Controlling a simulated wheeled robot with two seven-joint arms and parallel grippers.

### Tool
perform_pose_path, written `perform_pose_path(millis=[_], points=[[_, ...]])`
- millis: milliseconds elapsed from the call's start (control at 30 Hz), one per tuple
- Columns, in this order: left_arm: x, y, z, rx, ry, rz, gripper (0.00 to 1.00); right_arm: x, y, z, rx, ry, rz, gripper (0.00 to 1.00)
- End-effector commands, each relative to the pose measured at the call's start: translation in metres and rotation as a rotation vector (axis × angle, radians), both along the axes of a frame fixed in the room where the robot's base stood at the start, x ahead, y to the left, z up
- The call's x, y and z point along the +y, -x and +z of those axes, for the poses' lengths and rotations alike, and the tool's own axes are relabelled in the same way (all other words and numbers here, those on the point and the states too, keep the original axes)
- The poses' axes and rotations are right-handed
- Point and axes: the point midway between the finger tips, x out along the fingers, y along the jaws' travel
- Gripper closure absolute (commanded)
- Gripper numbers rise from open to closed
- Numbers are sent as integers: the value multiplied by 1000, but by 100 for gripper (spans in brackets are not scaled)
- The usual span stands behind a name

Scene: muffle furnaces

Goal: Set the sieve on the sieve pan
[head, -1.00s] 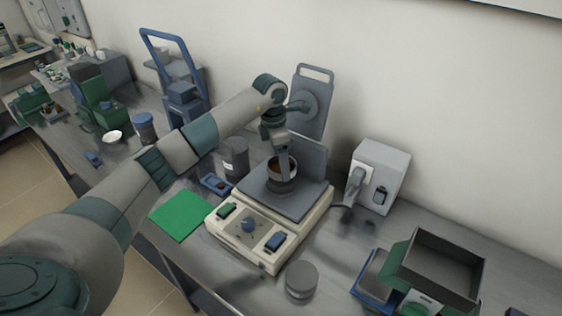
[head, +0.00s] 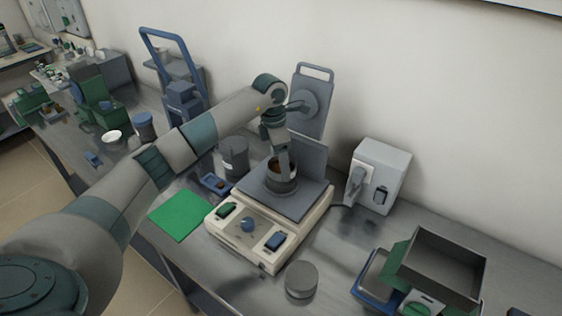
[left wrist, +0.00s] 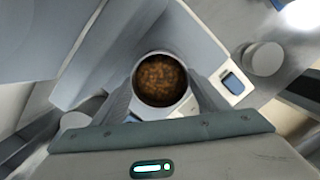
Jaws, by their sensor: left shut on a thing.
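The sieve (head: 283,183) is a small grey round vessel with brown grainy material in it. It is at the middle of the grey plate (head: 263,196) of a cream machine, and it shows from above in the left wrist view (left wrist: 161,81). My left gripper (head: 283,165) comes down from above and is shut on its rim, with a finger on either side in the left wrist view. The sieve pan, a dark round piece, is directly under the sieve and mostly hidden by it; they look stacked, but I cannot tell whether they are fully seated. My right gripper is not in view.
The cream machine (head: 240,246) has several controls on its front. A round grey piece (head: 301,279) lies in front of it. A grey canister (head: 234,155) stands behind left, a green mat (head: 181,215) left, a white device (head: 378,172) right, and an open grey bin (head: 440,262) front right.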

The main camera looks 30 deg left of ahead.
Motion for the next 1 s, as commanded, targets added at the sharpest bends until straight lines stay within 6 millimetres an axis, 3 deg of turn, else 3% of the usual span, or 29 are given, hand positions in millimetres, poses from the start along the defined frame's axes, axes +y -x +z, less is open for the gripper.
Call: perform_pose_path(millis=[1000], points=[[0,0,-11,-1,1,0,58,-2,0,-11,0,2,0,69]])
